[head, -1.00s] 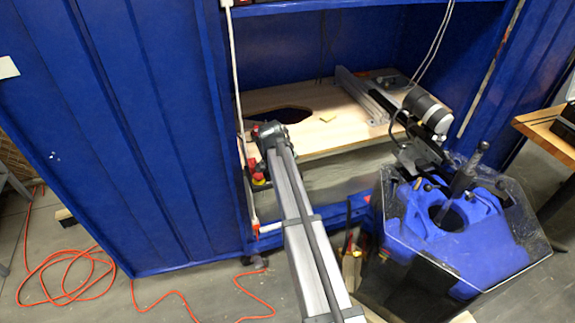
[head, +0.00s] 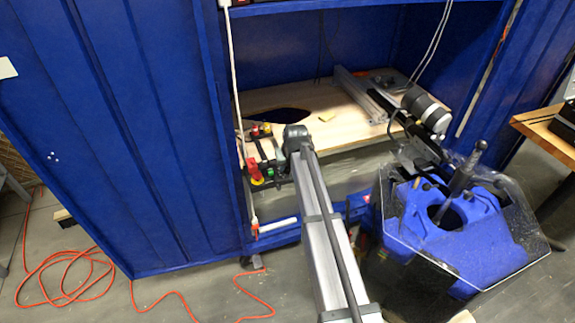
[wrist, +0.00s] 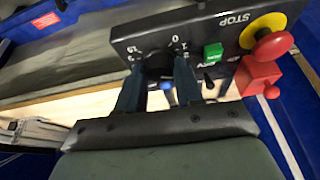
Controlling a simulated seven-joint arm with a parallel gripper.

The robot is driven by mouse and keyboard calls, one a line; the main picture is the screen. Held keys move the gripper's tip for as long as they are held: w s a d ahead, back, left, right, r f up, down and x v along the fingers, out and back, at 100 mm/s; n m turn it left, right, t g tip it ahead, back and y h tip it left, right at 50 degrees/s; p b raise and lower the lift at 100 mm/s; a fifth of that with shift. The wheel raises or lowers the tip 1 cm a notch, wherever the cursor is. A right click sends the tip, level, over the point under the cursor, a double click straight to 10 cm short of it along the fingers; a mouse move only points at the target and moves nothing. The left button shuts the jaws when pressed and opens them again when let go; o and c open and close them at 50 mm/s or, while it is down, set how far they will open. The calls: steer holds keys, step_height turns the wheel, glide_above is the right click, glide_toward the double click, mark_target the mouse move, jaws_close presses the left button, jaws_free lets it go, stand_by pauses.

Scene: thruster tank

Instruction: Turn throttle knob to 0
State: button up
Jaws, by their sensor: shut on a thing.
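The throttle knob (wrist: 158,63) is a dark round knob on a black control panel (wrist: 205,30) in the wrist view. White numbers ring it, with 0 at the upper right; its pointer is too dark to read. My gripper (wrist: 159,72) has one blue-grey finger on each side of the knob and is shut on it. In the head view the panel (head: 265,152) sits at the cabinet's left inner edge, partly hidden by my arm, and the knob cannot be made out.
On the panel right of the knob are a green button (wrist: 213,53), a red stop button (wrist: 272,45) on yellow, and a red block (wrist: 258,77). A wooden board (head: 345,118) lies in the blue cabinet. A blue machine with a clear cover (head: 480,235) stands at right.

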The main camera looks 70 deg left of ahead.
steer(key=n, duration=0.2)
steer(key=n+g, duration=0.1)
steer(key=shift+w+n+g, duration=0.15)
steer(key=shift+n+g, duration=0.15)
steer(key=shift+n, duration=0.1)
steer(key=n+g, duration=0.1)
steer(key=n, duration=0.2)
steer(key=shift+w+a+n+h, duration=0.1)
steer(key=shift+n+h, duration=0.2)
steer(key=shift+h, duration=0.1)
steer(key=n+g+h, duration=0.1)
steer(key=n, duration=0.3)
steer(key=shift+a, duration=0.1)
steer(key=shift+n+g+h, duration=0.4)
steer(key=shift+n+h, duration=0.1)
steer(key=shift+n, duration=0.8)
steer(key=o, duration=1)
steer(key=shift+w+r, duration=0.1)
